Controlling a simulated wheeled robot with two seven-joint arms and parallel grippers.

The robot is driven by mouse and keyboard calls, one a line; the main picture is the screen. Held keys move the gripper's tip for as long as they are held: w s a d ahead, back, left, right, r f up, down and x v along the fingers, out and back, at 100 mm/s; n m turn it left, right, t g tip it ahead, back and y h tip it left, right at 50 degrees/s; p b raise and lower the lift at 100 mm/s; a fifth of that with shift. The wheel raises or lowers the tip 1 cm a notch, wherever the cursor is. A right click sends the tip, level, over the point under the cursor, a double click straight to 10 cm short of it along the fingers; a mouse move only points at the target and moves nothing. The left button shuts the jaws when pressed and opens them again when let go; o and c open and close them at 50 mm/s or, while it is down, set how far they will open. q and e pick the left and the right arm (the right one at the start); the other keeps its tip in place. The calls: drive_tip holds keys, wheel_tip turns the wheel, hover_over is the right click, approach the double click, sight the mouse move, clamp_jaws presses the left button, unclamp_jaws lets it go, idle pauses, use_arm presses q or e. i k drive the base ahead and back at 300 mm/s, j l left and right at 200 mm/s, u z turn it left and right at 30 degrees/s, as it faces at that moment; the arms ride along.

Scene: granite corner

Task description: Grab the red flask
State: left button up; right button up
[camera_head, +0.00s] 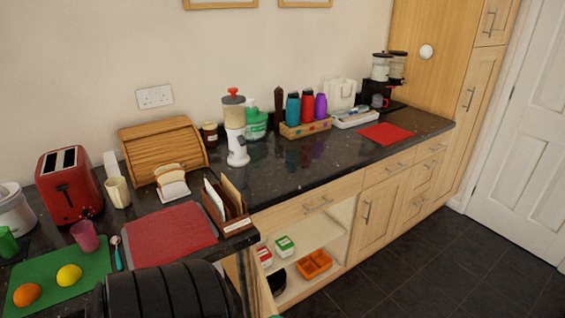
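The red flask (307,105) stands upright in a shallow wooden tray (306,130) against the wall at the back of the dark counter. It is between a teal flask (292,109) on its left and a purple flask (320,106) on its right. The tray's front wall hides its lower end. Neither of my grippers shows in the head view.
Left of the tray are a green pump bottle (255,122) and a white grinder (236,135). A dark mill (279,108) stands close by. A white dish (355,118) and red mat (385,134) lie to the right. The counter (300,155) before the tray is clear.

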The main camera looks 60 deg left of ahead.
sight(307, 101)
drive_tip(key=i+l+z, duration=0.3)
drive_tip(key=l, duration=0.25)
drive_tip(key=i+l+z, duration=0.3)
drive_tip(key=i+l+u, duration=0.55)
drive_tip(key=i, duration=0.15)
drive_tip(key=i+u, duration=0.15)
drive_tip(key=u, duration=0.3)
drive_tip(key=i+u, duration=0.2)
drive_tip(key=u, duration=0.25)
drive_tip(key=i+u, duration=0.15)
drive_tip(key=u, duration=0.3)
drive_tip(key=i+l+u, duration=0.1)
drive_tip(key=u, duration=0.35)
drive_tip(key=i, duration=0.05)
